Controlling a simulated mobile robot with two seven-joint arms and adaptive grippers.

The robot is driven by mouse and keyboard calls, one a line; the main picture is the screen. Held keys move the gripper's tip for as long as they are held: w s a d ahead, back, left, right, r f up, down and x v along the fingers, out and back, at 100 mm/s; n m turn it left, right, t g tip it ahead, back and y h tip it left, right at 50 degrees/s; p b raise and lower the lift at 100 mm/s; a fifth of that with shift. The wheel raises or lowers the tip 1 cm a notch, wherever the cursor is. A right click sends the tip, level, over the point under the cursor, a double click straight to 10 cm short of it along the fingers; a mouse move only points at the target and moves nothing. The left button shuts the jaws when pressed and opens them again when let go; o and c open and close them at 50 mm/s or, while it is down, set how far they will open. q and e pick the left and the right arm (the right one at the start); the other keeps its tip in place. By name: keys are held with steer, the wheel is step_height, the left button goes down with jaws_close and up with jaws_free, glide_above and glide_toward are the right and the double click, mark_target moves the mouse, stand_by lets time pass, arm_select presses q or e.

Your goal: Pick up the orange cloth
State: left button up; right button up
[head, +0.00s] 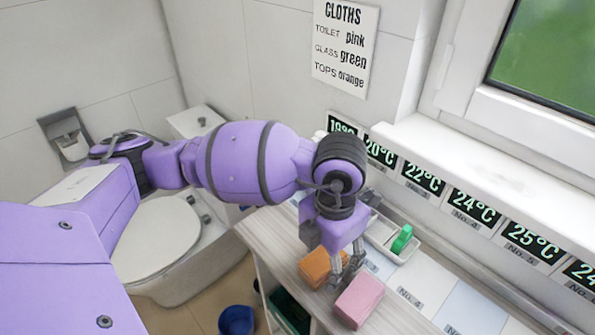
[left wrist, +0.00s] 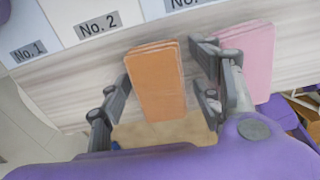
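The orange cloth (head: 315,267), a folded block, lies near the front edge of the cart top. It also shows in the left wrist view (left wrist: 158,85), between the two fingers. My left gripper (head: 345,272) points down over the cart, open, with one finger on each side of the orange cloth. I cannot tell whether either finger touches it. In the head view the fingers hide part of the cloth's right side. My right gripper is in neither view.
A pink cloth (head: 359,300) lies close beside the right finger. A green item (head: 402,239) sits in a white tray (head: 378,232) behind. Numbered pads line the cart top below the window sill (head: 480,170). A toilet (head: 155,245) and blue bucket (head: 236,320) are left.

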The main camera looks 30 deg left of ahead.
mark_target(328, 255)
arm_select(q)
steer(key=shift+w+r, duration=0.1)
steer(key=c, duration=0.9)
steer(key=shift+o, duration=0.2)
steer(key=shift+r, duration=0.45)
step_height(328, 255, up, 2)
steer(key=shift+r, duration=0.25)
steer(key=s+d+r+p, duration=0.1)
steer(key=s+d+r, duration=0.6)
steer(key=s, duration=0.5)
step_height(328, 255, up, 2)
steer(key=shift+d+r, duration=0.25)
steer(key=shift+d, duration=0.1)
